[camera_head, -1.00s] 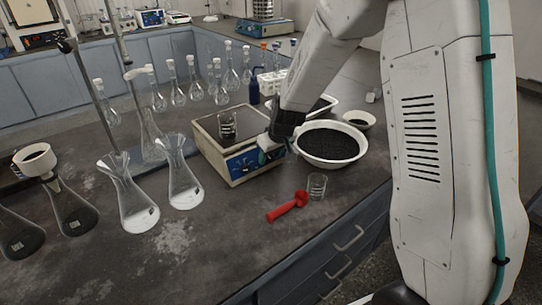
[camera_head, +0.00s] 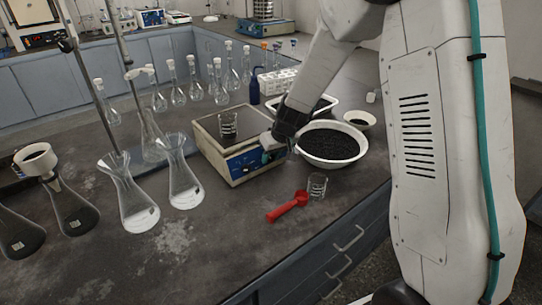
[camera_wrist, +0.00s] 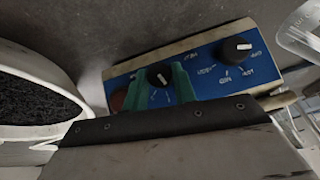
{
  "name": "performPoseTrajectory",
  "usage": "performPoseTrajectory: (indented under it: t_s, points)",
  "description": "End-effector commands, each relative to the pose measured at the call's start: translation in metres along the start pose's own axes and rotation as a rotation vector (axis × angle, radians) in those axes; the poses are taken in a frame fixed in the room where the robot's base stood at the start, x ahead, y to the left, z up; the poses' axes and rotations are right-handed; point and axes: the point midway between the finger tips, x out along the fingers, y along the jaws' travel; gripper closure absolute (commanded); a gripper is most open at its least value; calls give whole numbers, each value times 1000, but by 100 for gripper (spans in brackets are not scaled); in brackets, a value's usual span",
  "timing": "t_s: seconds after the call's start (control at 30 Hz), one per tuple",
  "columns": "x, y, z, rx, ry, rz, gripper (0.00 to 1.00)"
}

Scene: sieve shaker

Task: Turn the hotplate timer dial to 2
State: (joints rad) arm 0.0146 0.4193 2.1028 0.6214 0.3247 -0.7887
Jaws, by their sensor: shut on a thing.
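The hotplate (camera_head: 213,165) stands on the dark bench with a glass beaker (camera_head: 228,127) on its top plate. Its blue front panel (camera_wrist: 200,88) shows two black dials with white marks in the wrist view. My gripper (camera_wrist: 160,82) has its green fingers on either side of one dial (camera_wrist: 158,75), shut on it. The other dial (camera_wrist: 236,48) is free. The printed labels are too small and tilted to read, and the fingers cover part of the scale around the held dial.
A white bowl of dark grains (camera_head: 331,161) stands close to the right of my gripper. Glass flasks (camera_head: 180,175) stand to the left. The bench front is mostly clear.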

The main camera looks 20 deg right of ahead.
Motion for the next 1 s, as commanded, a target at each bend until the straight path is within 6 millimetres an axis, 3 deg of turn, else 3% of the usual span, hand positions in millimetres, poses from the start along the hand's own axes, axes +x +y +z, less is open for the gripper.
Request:
performPoseTrajectory:
  t_s: [0.33,0.73,0.77,0.8,1.0]
  points:
    - [1,6,1,213,-10,-214,96]
    - [1,5,1,239,-11,-246,96]
    - [1,5,1,239,-11,-246,65]
    - [1,5,1,239,-11,-246,54]
    - [1,4,0,237,-11,-246,52]
